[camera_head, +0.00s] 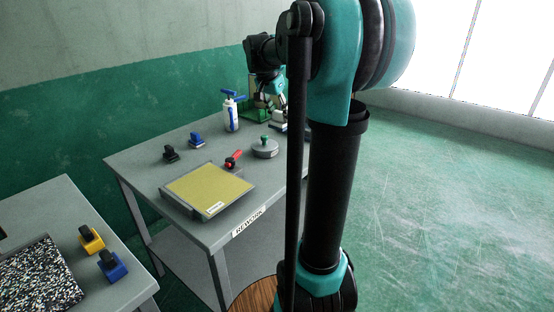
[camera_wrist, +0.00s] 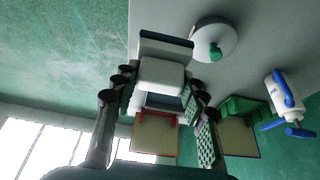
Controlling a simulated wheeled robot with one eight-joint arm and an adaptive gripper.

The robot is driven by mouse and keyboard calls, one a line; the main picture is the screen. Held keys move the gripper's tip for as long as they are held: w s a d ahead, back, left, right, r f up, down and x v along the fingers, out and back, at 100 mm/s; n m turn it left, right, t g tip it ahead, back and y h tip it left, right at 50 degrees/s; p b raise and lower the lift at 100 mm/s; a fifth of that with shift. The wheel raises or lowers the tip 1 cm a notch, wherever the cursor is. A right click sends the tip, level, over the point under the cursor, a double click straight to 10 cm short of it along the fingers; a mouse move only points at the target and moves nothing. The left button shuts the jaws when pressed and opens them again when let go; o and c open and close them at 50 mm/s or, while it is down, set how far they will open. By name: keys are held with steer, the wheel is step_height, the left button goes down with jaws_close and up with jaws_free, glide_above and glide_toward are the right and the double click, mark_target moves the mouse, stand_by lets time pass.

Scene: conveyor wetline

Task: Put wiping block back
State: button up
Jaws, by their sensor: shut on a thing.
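My gripper (camera_wrist: 162,88) is shut on a block with a pale, whitish grip (camera_wrist: 162,74) and a wider dark blue-grey and white base (camera_wrist: 166,46); I take it to be the wiping block. The fingers press on both sides of the pale grip. In the head view my gripper (camera_head: 268,98) is over the far right part of the rework table, and the pale block (camera_head: 279,117) shows just below it, partly behind my arm. I cannot tell whether its base touches the table.
The rework table (camera_head: 140,158) also carries a yellow-green mat (camera_head: 208,188), a red-handled tool (camera_head: 233,159), and black (camera_head: 171,154) and blue (camera_head: 196,141) blocks.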

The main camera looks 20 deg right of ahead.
step_height(320, 180, down, 18)
steer(key=shift+r, duration=0.25)
steer(key=shift+f, duration=0.15)
steer(key=o, duration=1.1)
steer(key=v, duration=1.2)
